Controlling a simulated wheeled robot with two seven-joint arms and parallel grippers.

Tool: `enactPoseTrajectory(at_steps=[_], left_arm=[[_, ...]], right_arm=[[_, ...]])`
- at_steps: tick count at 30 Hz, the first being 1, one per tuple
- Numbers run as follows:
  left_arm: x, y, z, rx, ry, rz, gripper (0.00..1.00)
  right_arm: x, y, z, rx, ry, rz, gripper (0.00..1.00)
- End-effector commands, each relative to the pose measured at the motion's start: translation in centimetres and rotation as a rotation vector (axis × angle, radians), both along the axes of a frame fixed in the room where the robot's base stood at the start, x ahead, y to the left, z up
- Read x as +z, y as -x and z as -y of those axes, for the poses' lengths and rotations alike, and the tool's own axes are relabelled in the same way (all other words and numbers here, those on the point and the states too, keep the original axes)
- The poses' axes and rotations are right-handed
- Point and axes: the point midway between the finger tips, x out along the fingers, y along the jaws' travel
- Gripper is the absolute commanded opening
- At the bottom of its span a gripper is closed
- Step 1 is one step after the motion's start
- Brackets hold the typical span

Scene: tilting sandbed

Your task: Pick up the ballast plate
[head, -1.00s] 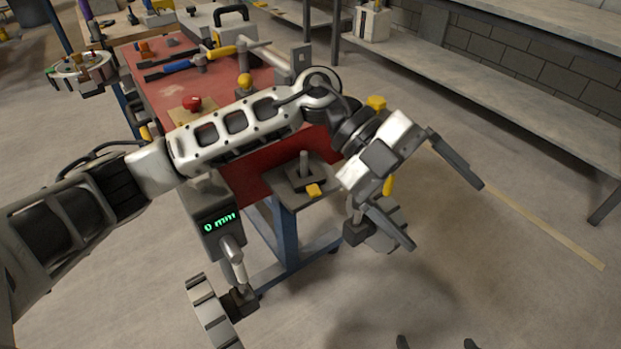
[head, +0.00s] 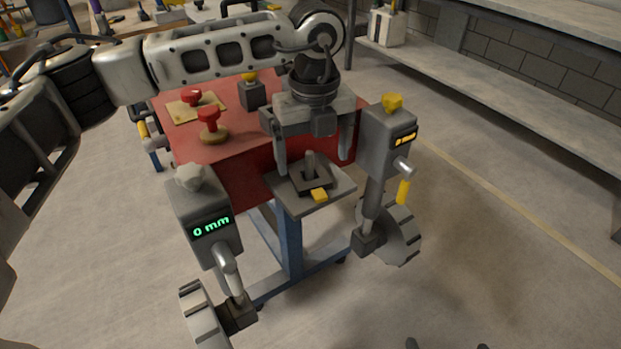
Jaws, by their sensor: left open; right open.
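What looks like the ballast plate is a dark square plate (head: 321,187) with an upright grey post. It lies on a small grey platform (head: 285,200) at the red table's near corner. A yellow block (head: 319,195) is at its front edge. My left gripper (head: 313,163) is open, fingers pointing down, one on each side of the post in the picture. It seems to be above the plate, apart from it; the exact height is hard to tell. Only two dark fingertips of my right gripper (head: 447,345) show at the bottom edge, spread apart and empty.
A grey unit with a green "0 mm" display (head: 205,225) stands left of the platform. Another with a yellow knob and amber display (head: 388,145) stands close on the right. Red knobs (head: 209,120) and a dark block (head: 252,94) sit on the red table (head: 190,142). Floor at right is clear.

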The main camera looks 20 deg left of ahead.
Motion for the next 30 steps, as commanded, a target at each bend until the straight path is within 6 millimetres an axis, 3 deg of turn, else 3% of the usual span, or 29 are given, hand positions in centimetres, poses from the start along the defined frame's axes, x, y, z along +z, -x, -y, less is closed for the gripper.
enactPoseTrajectory(at_steps=[8, 16, 25, 26, 30], left_arm=[[-2.2, -0.2, 0.0, 0.0, 0.001, -0.001, 0.87], [-6.0, -0.8, 0.1, -0.001, 0.002, -0.001, 0.87], [-6.7, -0.8, 0.1, -0.001, 0.001, 0.0, 0.87], [-6.7, -0.8, 0.1, 0.0, 0.001, 0.0, 0.84], [-6.6, -0.8, 0.1, 0.0, 0.001, 0.0, 0.46]], right_arm=[[0.0, 0.0, 0.0, 0.0, 0.001, 0.0, 1.0], [-0.2, 0.1, 0.0, 0.0, 0.002, -0.007, 1.0], [-0.4, 0.1, 0.0, 0.0, 0.003, -0.009, 1.0], [-0.4, 0.1, 0.0, 0.0, 0.003, -0.009, 1.0], [-0.3, 0.1, 0.0, 0.0, 0.002, -0.008, 1.0]])
